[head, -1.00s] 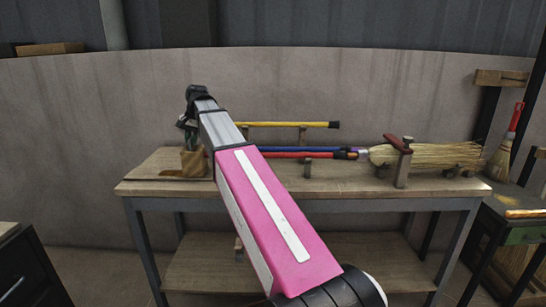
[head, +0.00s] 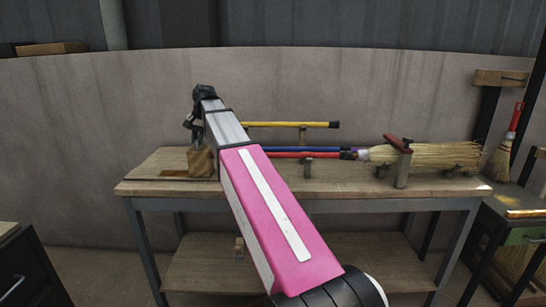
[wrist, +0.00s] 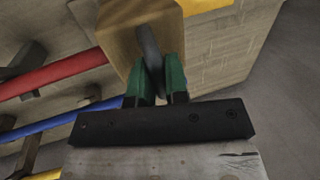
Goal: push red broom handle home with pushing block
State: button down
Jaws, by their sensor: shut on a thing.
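My gripper (wrist: 162,88) is shut on the grey upright tab of the wooden pushing block (wrist: 120,30). In the head view the block (head: 201,162) is at the left of the bench, beneath my wrist. The red broom handle (head: 290,155) lies level along the bench. In the wrist view the red handle (wrist: 60,72) runs from the left up to the block's side; the exact contact is hard to make out. The handle's dark right end (head: 347,154) is at the collar of the straw broom head (head: 420,155), which lies in a wooden holder.
A blue handle (head: 310,149) lies just behind the red one. A yellow handle (head: 290,125) rests on supports farther back. The wooden bench (head: 330,188) has free room along its front. A small broom (head: 505,145) hangs at the far right.

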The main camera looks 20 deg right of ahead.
jog(key=shift+s+d, duration=0.2)
jog(key=shift+d, duration=0.3)
jog(key=shift+s+d, duration=0.2)
jog(key=shift+d, duration=0.3)
jog(key=shift+c, duration=2.4)
grip_release()
jog(key=shift+r, duration=0.2)
jog(key=v, duration=0.9)
jog(key=shift+r, duration=0.3)
jog(key=shift+s+d, duration=0.1)
jog(key=shift+s, duration=0.05)
